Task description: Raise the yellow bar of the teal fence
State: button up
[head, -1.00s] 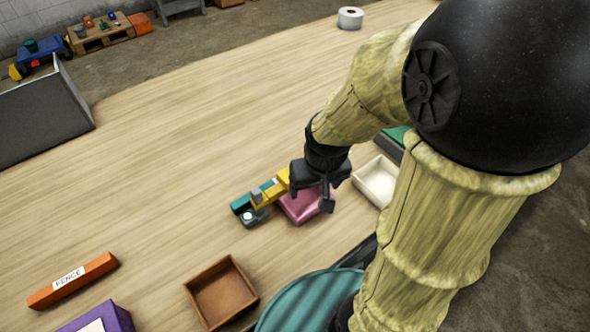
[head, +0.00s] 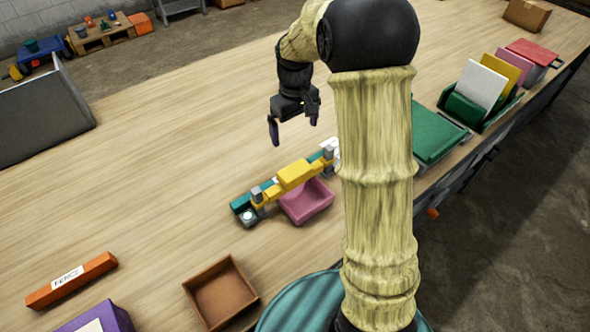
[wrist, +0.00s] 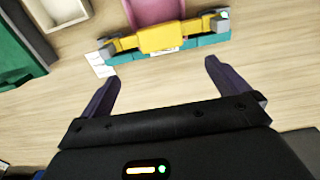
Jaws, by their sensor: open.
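The teal fence (head: 242,204) lies diagonally on the workbench, with a grey block near each end. Its yellow bar (head: 297,174) runs lengthwise between these blocks, with a wider middle part. I cannot tell how far the bar stands above the teal base. In the wrist view the bar (wrist: 162,38) runs across the top, along the teal strip (wrist: 160,53). My gripper (head: 294,131) is open and empty, above the bench behind the fence and apart from it. In the wrist view its two fingers (wrist: 160,75) point toward the fence without touching it.
A pink tray (head: 318,207) sits against the fence's near side. A brown tray (head: 221,294), an orange block labelled FENCE (head: 70,280) and a purple block (head: 98,321) are at front left. A green box (head: 437,132) is to the right. The bench behind the fence is clear.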

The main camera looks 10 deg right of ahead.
aim_at(295, 170)
jog(key=shift+f, duration=0.1)
notch_tip(295, 170, down, 17)
jog(key=shift+f+p, duration=0.15)
jog(key=shift+p, duration=0.85)
jog(key=shift+c, duration=0.4)
jog(key=c, duration=1)
notch_tip(295, 170, up, 4)
jog(key=shift+r+p, duration=0.1)
jog(key=shift+p, duration=1)
jog(key=shift+c, duration=0.2)
jog(key=shift+w, duration=0.15)
